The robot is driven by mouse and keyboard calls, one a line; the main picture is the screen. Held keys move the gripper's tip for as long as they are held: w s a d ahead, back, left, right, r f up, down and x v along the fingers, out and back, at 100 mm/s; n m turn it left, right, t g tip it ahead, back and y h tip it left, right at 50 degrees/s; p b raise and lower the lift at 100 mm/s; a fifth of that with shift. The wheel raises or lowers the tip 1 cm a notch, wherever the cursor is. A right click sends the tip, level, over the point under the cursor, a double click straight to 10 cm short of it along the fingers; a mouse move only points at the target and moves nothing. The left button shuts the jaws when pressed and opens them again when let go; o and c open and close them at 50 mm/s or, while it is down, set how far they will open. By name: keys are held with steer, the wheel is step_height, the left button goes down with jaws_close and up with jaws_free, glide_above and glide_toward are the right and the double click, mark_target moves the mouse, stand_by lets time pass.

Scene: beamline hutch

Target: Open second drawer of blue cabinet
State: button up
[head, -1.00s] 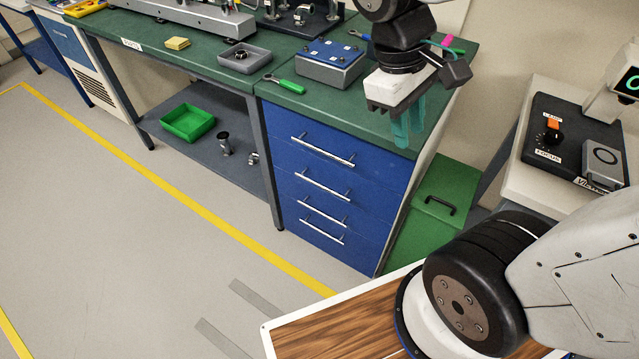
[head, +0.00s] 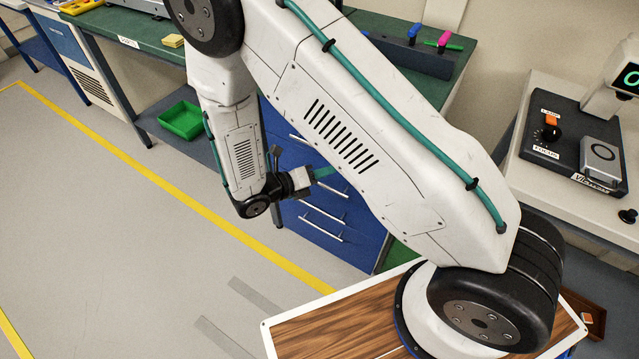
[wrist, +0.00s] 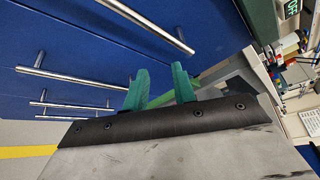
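The blue cabinet (head: 352,225) stands under the green-topped bench, with its drawers shut. My arm covers much of its upper part in the head view. The second drawer's silver handle (head: 337,189) shows only in part there. In the wrist view this second handle (wrist: 70,77) lies left of my fingers, and the top drawer's handle (wrist: 150,22) is above them. My gripper (head: 323,173) is in front of the cabinet near the upper drawers. Its teal fingers (wrist: 160,87) are apart with nothing between them. They appear clear of both handles.
The lower handles (head: 323,215) are visible below. A green bin (head: 182,120) sits on the lower shelf to the left. A side table with a focus control box (head: 570,150) stands at the right. The floor left of the cabinet, marked with yellow tape (head: 150,180), is clear.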

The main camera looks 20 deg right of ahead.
mark_target(319, 184)
steer(key=w+a+f+n+t+y, duration=0.1)
steer(key=a+f+n+t, duration=0.15)
steer(key=f+n, duration=0.35)
steer(key=w+a+f+n+t+y, duration=0.1)
steer(key=w+f+n+t, duration=0.15)
steer(key=f+n, duration=0.3)
steer(key=shift+t, duration=0.4)
steer(key=x, duration=0.6)
steer(key=shift+d+f, duration=0.35)
steer(key=shift+d, duration=0.1)
jaws_close()
